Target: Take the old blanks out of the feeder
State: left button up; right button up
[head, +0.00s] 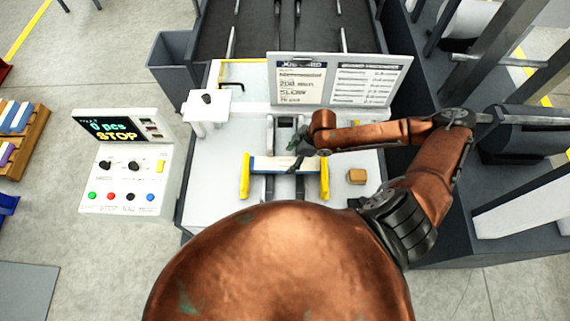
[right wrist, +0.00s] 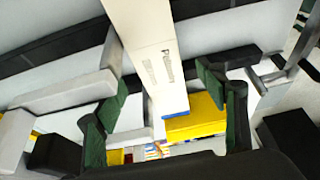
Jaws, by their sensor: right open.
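The old blanks (head: 270,163) form a pale stack with a blue edge, lying across the feeder between two yellow side guides, left (head: 245,177) and right (head: 324,180). My right gripper (head: 299,166) is over the right part of the stack. In the right wrist view the pale, printed stack (right wrist: 150,55) runs between the spread dark green fingers of the gripper (right wrist: 162,78), with a gap on each side. The gripper is open and holds nothing. My left gripper does not show.
A control panel (head: 125,165) reading "0 pcs STOP" stands left. A board with two sheets (head: 340,80) stands behind the feeder. A small brown block (head: 357,176) lies right of it. A dark bin (head: 173,60) and a wooden pallet (head: 30,140) are left.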

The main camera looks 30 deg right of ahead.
aim_at(285, 163)
jog(key=shift+x, duration=1.8)
jog(key=shift+c, duration=0.6)
jog(key=c, duration=1.4)
jog(key=shift+w, duration=0.1)
jog(key=shift+c, duration=0.6)
jog(key=shift+r+p, duration=0.25)
jog(key=shift+p, duration=0.1)
